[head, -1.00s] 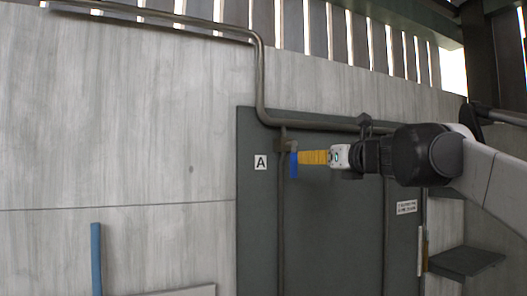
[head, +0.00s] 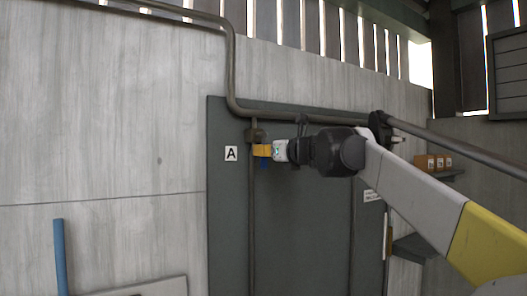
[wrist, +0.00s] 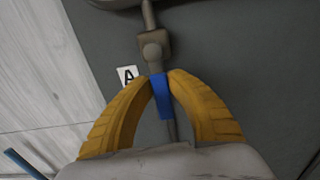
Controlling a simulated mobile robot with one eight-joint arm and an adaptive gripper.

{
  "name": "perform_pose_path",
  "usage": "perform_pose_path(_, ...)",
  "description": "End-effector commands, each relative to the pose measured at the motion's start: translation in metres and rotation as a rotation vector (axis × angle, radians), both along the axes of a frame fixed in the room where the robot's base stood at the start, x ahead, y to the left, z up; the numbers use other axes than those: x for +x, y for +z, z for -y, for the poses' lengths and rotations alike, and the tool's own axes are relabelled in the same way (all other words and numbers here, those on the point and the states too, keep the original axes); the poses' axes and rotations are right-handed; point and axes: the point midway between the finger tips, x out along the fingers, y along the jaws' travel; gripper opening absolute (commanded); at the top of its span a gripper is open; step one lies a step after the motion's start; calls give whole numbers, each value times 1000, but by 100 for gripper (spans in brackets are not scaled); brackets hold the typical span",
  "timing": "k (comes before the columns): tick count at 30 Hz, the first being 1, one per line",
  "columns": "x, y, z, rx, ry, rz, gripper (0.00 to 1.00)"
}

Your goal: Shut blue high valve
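The blue valve handle (head: 264,164) hangs down in front of a thin vertical pipe, just below its brown valve body (head: 255,135) and right of a white "A" label (head: 231,153). In the wrist view the blue handle (wrist: 162,98) points down along the pipe, between my two yellow fingers. My gripper (head: 262,151) reaches in from the right; in the wrist view its fingertips (wrist: 161,77) close in on both sides of the handle's upper part and look to touch it. In the head view the fingers cover the handle's upper part.
A thick pipe (head: 231,65) bends down and runs right above the valve, across the dark panel (head: 305,230). A second vertical pipe (head: 351,235) stands to the right. A small shelf (head: 413,248) and a shelf with boxes (head: 435,163) are further right. The pale wall at left is mostly bare.

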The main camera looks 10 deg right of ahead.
Motion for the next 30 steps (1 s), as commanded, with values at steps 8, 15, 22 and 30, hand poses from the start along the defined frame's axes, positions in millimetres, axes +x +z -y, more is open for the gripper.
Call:
perform_pose_path(8,0,0,0,0,0,0,0)
perform_pose_path(15,0,1,1,-19,0,6,0)
perform_pose_path(22,2,3,6,-117,-1,39,0)
perform_pose_path(30,5,6,15,-334,-1,110,0)
